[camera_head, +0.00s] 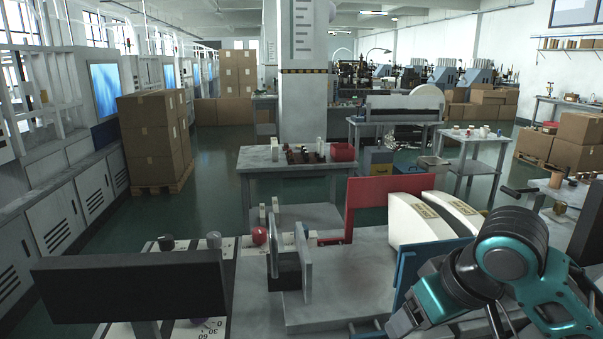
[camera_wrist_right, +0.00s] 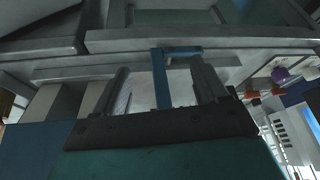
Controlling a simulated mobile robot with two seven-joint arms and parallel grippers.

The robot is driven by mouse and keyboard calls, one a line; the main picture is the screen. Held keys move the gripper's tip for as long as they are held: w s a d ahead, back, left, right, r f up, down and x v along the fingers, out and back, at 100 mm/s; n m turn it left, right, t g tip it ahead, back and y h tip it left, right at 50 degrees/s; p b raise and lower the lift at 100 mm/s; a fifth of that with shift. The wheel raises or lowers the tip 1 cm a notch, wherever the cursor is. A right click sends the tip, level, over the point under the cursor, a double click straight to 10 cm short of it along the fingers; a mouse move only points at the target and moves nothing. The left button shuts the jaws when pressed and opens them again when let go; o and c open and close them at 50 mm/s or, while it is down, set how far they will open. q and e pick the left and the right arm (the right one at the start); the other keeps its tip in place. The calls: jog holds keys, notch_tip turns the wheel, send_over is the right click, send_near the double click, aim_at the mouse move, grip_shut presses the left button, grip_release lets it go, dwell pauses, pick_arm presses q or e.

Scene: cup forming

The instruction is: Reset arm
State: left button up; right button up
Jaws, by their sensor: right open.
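My right arm (camera_head: 510,258), teal and black, reaches in from the lower right of the head view. Its gripper fingers are not clearly visible there. In the right wrist view my right gripper (camera_wrist_right: 160,68) is open, with two dark fingers apart. A blue bracket (camera_wrist_right: 161,82) shows between the fingers in that picture; I cannot tell how far beyond them it is. No held object shows. My left gripper is not in view.
A grey machine bed (camera_head: 350,282) with upright plates (camera_head: 303,262) lies in front. A blue panel (camera_head: 408,271), white curved covers (camera_head: 420,220) and a red bracket (camera_head: 385,192) stand near my right arm. A dark box (camera_head: 130,286) is at lower left.

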jog(key=s+a+f, duration=0.2)
jog(key=s+f, duration=0.6)
jog(key=f, duration=0.3)
jog(key=s+d+f+m+h, duration=0.1)
jog(key=s+d+f, duration=0.25)
jog(key=s, duration=0.25)
jog(key=s+d+f+m+h, duration=0.1)
jog(key=s+d+f, duration=0.1)
jog(key=s+f, duration=0.3)
jog(key=w+a+f+t+y, duration=0.1)
jog(key=w+a+f+t, duration=0.1)
jog(key=w+f+t, duration=0.4)
jog(key=shift+w+a+f+y, duration=0.3)
jog(key=shift+a+f, duration=0.1)
jog(key=shift+f, duration=0.5)
